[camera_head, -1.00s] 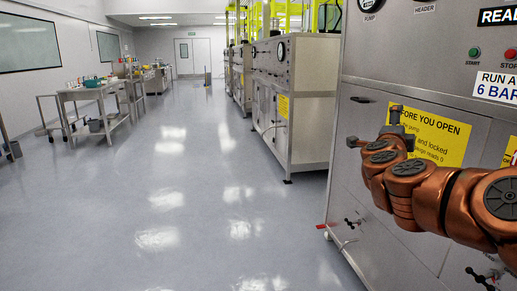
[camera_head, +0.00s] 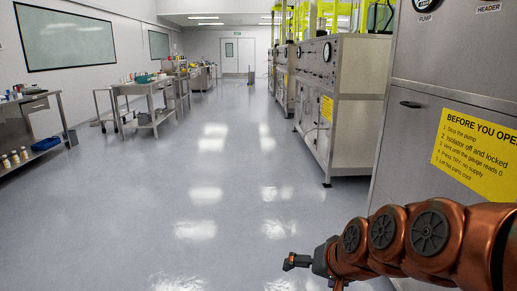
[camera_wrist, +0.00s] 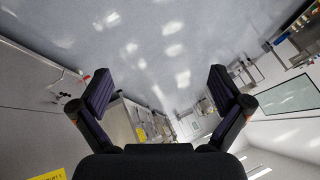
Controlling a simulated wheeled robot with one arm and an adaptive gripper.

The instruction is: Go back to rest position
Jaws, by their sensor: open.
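My arm is bent across the lower right of the head view, in front of the steel cabinet (camera_head: 420,130). My gripper (camera_head: 290,262) is at the arm's left end, over the open floor. In the wrist view my gripper (camera_wrist: 160,95) shows two fingers spread wide with nothing between them. It is open and empty. It touches nothing that I can see.
A yellow notice (camera_head: 478,150) is on the cabinet at right. More steel machines (camera_head: 345,100) line the right side. Steel tables (camera_head: 140,90) and a bench with bottles (camera_head: 25,125) stand along the left. The shiny floor (camera_head: 170,190) between is clear.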

